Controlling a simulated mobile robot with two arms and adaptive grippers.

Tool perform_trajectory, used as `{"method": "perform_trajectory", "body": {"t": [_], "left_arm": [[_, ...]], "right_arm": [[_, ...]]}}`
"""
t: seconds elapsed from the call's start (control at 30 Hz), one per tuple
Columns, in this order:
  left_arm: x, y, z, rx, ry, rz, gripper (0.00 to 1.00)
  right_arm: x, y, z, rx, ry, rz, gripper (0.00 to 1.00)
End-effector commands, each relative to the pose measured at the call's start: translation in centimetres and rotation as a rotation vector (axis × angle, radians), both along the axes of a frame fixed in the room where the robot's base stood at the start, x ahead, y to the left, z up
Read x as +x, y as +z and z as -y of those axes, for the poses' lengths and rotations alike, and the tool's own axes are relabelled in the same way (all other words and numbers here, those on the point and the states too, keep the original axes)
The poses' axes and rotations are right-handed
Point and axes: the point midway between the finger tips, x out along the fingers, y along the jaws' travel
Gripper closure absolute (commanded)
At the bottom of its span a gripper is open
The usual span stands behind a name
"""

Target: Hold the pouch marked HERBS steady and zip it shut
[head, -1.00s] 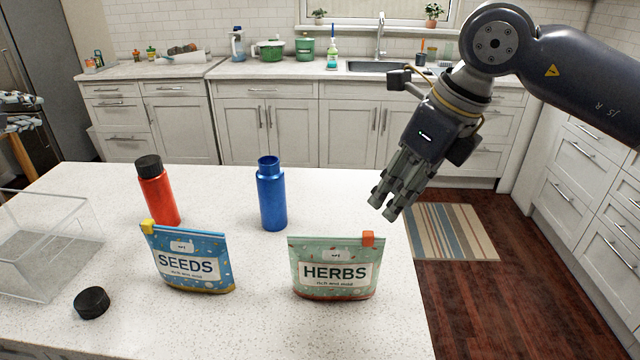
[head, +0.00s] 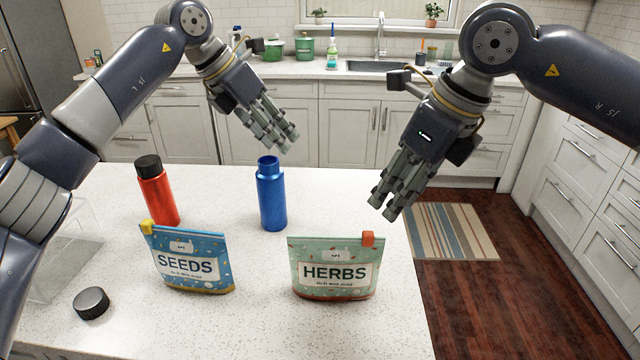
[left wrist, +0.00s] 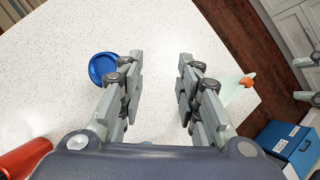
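The green HERBS pouch (head: 335,287) stands upright on the white counter, its label facing me. Its orange slider (head: 368,239) sits near the right end of the top edge. In the left wrist view the pouch (left wrist: 234,92) shows partly behind a finger, with the orange slider (left wrist: 247,81) beside it. My left gripper (head: 281,143) is open and empty, in the air above and behind the blue bottle in the head view. My right gripper (head: 383,207) looks open and empty, in the air above and to the right of the pouch. Neither touches the pouch.
A blue SEEDS pouch (head: 190,268) with a yellow slider stands left of the HERBS pouch. Behind are an open blue bottle (head: 271,200) and a capped red bottle (head: 159,195). A black cap (head: 91,303) and a clear bin (head: 75,268) are at left. The counter's right edge is near.

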Motion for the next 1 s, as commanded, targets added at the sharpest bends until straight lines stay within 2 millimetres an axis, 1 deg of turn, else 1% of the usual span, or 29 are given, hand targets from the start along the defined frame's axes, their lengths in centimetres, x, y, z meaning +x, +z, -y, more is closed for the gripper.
{"method": "perform_trajectory", "body": {"t": [0.03,0.1,0.2,0.3,0.4,0.5,0.57,0.67,1.0], "left_arm": [[-1.9,-0.2,2.6,0.082,-0.122,-0.001,0.68],[-4.6,-0.8,5.1,0.196,-0.285,-0.012,0.68],[-8.3,-1.5,7.5,0.350,-0.502,-0.032,0.68],[-10.9,-2.2,8.6,0.471,-0.664,-0.057,0.68],[-12.5,-2.5,9.0,0.546,-0.761,-0.076,0.68],[-13.2,-2.9,9.1,0.578,-0.806,-0.089,0.68],[-13.3,-3.4,9.1,0.585,-0.815,-0.092,0.68],[-13.3,-4.6,9.1,0.584,-0.815,-0.091,0.68],[-13.3,-10.7,9.1,0.580,-0.812,-0.091,0.68]], "right_arm": [[0.0,0.0,0.0,0.000,0.000,0.000,0.67],[0.0,0.0,0.0,0.000,0.000,0.000,0.67],[0.0,0.0,0.0,0.000,0.000,0.000,0.67],[0.0,0.0,0.0,0.000,0.000,0.000,0.67],[0.0,0.0,0.0,0.000,0.000,0.000,0.67],[0.0,0.0,0.0,0.000,0.000,0.000,0.67],[0.0,0.0,0.0,0.000,0.000,0.000,0.67],[0.0,0.0,0.0,0.000,0.000,0.000,0.67],[0.0,0.0,0.0,0.000,0.000,0.000,0.67]]}}
